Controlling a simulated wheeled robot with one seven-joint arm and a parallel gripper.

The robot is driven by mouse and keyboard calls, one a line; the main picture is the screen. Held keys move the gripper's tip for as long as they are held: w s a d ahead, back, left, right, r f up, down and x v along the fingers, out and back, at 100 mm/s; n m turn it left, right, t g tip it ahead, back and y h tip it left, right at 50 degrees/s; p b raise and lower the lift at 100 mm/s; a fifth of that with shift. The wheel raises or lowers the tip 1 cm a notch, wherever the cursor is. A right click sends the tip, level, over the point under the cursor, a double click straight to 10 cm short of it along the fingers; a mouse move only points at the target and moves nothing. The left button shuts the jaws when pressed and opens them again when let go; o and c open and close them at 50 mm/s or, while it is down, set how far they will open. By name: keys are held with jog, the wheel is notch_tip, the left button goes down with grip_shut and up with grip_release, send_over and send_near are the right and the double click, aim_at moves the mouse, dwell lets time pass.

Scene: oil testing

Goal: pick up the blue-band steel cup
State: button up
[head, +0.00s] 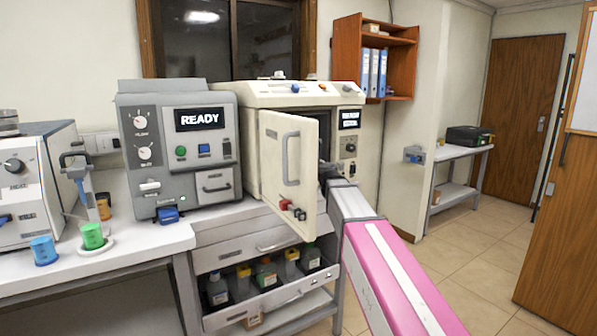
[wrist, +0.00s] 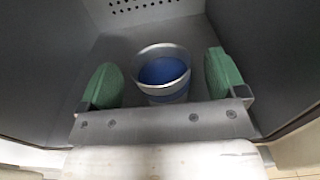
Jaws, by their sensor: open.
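The blue-band steel cup (wrist: 161,72) stands upright inside a grey-walled chamber in the wrist view. Its rim is bare metal, and blue shows inside it and on its side. My gripper (wrist: 161,75) is open, with one green finger pad on each side of the cup and a gap at both sides. In the head view my arm reaches into the cream oven (head: 300,95) past its open door (head: 289,170). The gripper and the cup are hidden there.
The oven door stands open left of my arm. A grey READY machine (head: 180,150) is beside the oven. A blue cup (head: 44,250) and a green cup (head: 92,236) stand on the left bench. A drawer of bottles (head: 268,285) is open below. The floor at right is clear.

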jog(key=shift+x, duration=1.15)
jog(key=c, duration=1.1)
